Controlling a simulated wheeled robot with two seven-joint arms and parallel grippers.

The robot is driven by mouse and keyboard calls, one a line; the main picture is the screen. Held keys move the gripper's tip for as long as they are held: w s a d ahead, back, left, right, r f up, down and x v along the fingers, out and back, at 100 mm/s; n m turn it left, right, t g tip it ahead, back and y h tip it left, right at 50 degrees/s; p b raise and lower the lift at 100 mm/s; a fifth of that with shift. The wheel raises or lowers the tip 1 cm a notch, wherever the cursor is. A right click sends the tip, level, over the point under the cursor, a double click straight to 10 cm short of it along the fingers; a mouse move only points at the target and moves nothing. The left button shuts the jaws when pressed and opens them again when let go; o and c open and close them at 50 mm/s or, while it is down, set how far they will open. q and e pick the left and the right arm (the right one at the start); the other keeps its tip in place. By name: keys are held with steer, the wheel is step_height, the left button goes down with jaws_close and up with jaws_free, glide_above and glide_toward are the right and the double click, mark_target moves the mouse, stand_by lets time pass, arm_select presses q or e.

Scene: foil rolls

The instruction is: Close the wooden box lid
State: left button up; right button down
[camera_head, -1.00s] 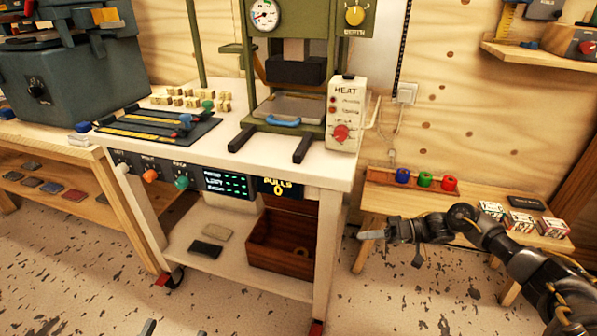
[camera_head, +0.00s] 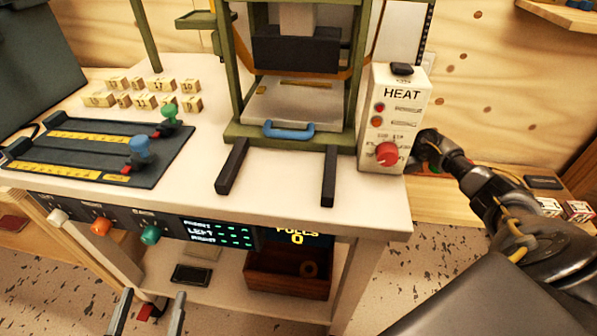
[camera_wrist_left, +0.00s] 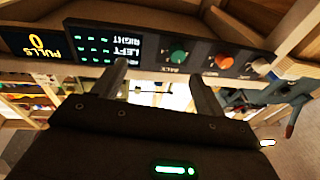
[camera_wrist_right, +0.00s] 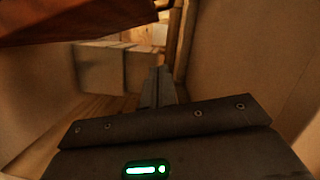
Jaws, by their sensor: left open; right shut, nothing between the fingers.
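The reddish-brown wooden box (camera_head: 286,284) sits on the lower shelf of the press table. The lid cannot be made out clearly under the tabletop. My left gripper (camera_head: 152,298) is open and empty, low in front of the table and left of the box; its fingers (camera_wrist_left: 158,78) also show in the left wrist view. My right gripper (camera_wrist_right: 158,76) is shut and empty near a reddish-brown wooden surface (camera_wrist_right: 70,22), perhaps the box or lid. In the head view that gripper is hidden.
The white tabletop (camera_head: 200,200) overhangs the box. Above it stand the green press (camera_head: 232,70), the HEAT unit (camera_head: 394,125) and a dark slider board (camera_head: 90,150). A dark slab (camera_head: 191,274) lies left of the box. A low wooden bench (camera_head: 450,205) stands right.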

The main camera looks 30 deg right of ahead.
arm_select(q)
steer(key=shift+s+d+r+h, duration=0.15)
steer(key=shift+s+r+h, duration=0.2)
steer(key=shift+r, duration=0.2)
arm_select(e)
steer(key=shift+w+a+f, duration=0.15)
steer(key=shift+a+f, duration=0.15)
steer(key=shift+a, duration=1.65)
steer(key=shift+w+a+f, duration=0.1)
steer(key=shift+a+f, duration=0.25)
steer(key=shift+a, duration=1.55)
steer(key=shift+w+a+f, duration=0.15)
steer(key=shift+a+f, duration=0.15)
steer(key=shift+a, duration=1.65)
steer(key=shift+a, duration=0.1)
